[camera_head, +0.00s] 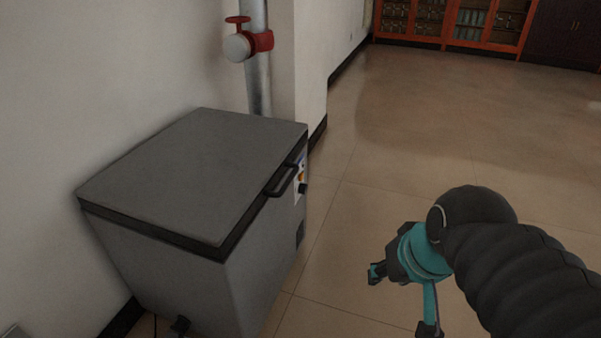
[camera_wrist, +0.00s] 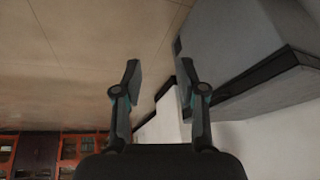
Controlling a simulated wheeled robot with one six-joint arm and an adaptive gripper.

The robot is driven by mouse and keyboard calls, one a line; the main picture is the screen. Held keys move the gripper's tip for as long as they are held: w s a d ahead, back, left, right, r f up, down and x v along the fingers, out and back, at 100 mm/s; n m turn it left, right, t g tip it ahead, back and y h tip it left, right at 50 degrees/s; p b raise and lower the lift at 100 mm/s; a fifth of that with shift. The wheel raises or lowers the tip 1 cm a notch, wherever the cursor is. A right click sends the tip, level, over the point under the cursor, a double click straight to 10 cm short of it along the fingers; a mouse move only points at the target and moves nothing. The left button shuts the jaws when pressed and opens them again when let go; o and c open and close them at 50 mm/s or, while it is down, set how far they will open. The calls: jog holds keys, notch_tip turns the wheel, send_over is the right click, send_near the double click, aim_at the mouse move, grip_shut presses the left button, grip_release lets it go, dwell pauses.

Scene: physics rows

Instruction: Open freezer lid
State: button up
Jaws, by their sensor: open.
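A grey chest freezer (camera_head: 235,290) stands against the wall at the left in the head view. Its flat grey lid (camera_head: 195,170) lies shut on top. A dark bar handle (camera_head: 282,180) sticks out from the lid's right edge. My gripper (camera_head: 400,300) is to the right of the freezer, apart from it, open and empty. In the wrist view, my gripper (camera_wrist: 160,82) shows two spread fingers with nothing between them. The freezer also shows at the upper right of the wrist view (camera_wrist: 230,40), tilted in the picture. The handle is not clearly visible there.
A metal pipe (camera_head: 258,85) with a red valve (camera_head: 262,41) runs up the wall behind the freezer. Orange-framed cabinets (camera_head: 455,22) stand far back. The tiled floor (camera_head: 420,130) is open to the right of the freezer.

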jog(key=w+a+f+g+y, duration=0.1)
jog(key=w+a+g+y, duration=0.15)
jog(key=w+a, duration=0.2)
jog(key=m+t+y, duration=0.3)
jog(key=m+y, duration=0.1)
jog(key=y, duration=0.7)
send_near(289, 177)
jog(key=x, duration=0.6)
jog(key=p+x, duration=0.1)
jog(key=x, duration=0.3)
jog(key=shift+f, duration=0.4)
jog(key=shift+s, duration=0.1)
grip_shut()
